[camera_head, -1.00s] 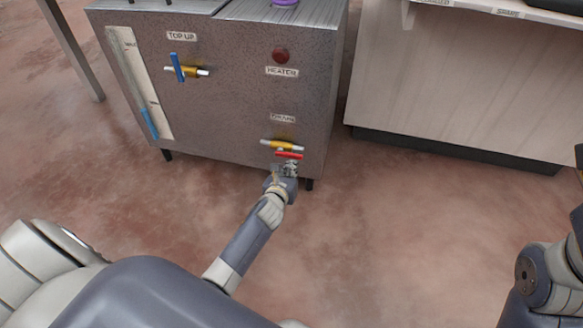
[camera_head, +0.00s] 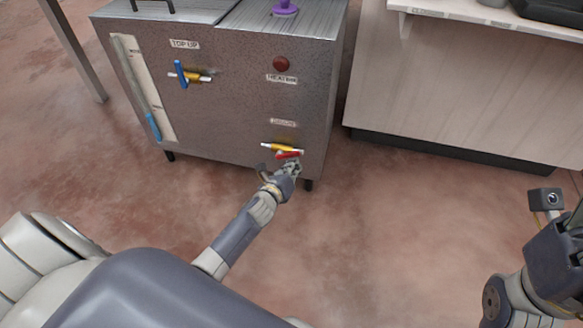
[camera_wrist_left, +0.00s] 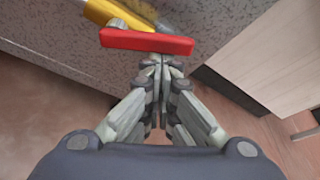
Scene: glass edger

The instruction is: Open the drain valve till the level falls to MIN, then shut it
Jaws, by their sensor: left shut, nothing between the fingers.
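The drain valve (camera_head: 283,148) is low on the machine's front, with a yellow body, white pipe ends and a red lever handle (camera_head: 289,154). In the left wrist view, the red handle (camera_wrist_left: 147,41) lies across the picture, at an angle to the yellow body (camera_wrist_left: 108,13). My left gripper (camera_head: 290,166) is shut and empty, with its fingertips (camera_wrist_left: 160,62) at the handle's lower edge; I cannot tell if they touch. The level gauge (camera_head: 130,70) is a pale upright strip with blue liquid (camera_head: 153,126) near its bottom. Its marks are too small to read surely.
The blue-handled top-up valve (camera_head: 181,74) and red heater button (camera_head: 281,64) are higher on the machine (camera_head: 235,110). A counter (camera_head: 440,90) stands to the right. Part of my right arm shows at lower right. The floor between is clear.

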